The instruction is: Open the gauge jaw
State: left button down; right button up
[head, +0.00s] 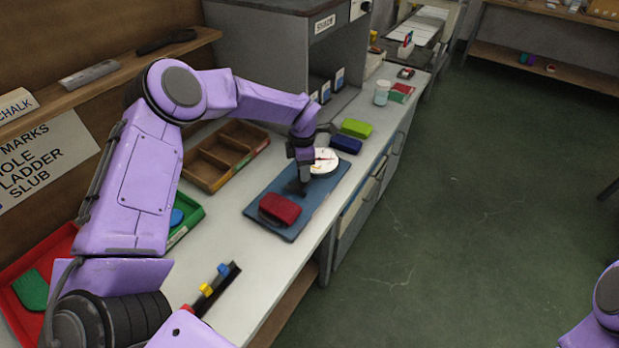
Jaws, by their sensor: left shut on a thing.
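The gauge (325,162) has a round white dial with a red mark and stands on the blue mat (272,200) on the bench. My left arm reaches over the bench from the left. My left gripper (302,176) is at the left side of the dial and is shut on the gauge; its fingers partly hide the gauge's lower part. The gauge jaw cannot be made out at this size. A dark red folded sock (280,208) lies on the near part of the mat. Only a purple piece of my right arm shows at the lower right; its gripper is out of view.
A wooden compartment tray (213,172) lies left of the mat. Green (357,128) and blue (346,144) folded pieces lie beyond the gauge. A green tray (186,221) and a red tray (32,262) stand at left. A dark rack with coloured clips (218,287) lies near the bench's front.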

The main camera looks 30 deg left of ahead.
pick_arm(q)
jog(key=shift+r, duration=0.1)
jog(key=shift+w, duration=0.1)
jog(key=c, duration=0.8)
grip_release()
notch_tip(320, 180, up, 10)
jog(key=shift+a+r+b, duration=0.1)
jog(key=shift+r+b, duration=0.15)
jog(key=shift+b, duration=0.8)
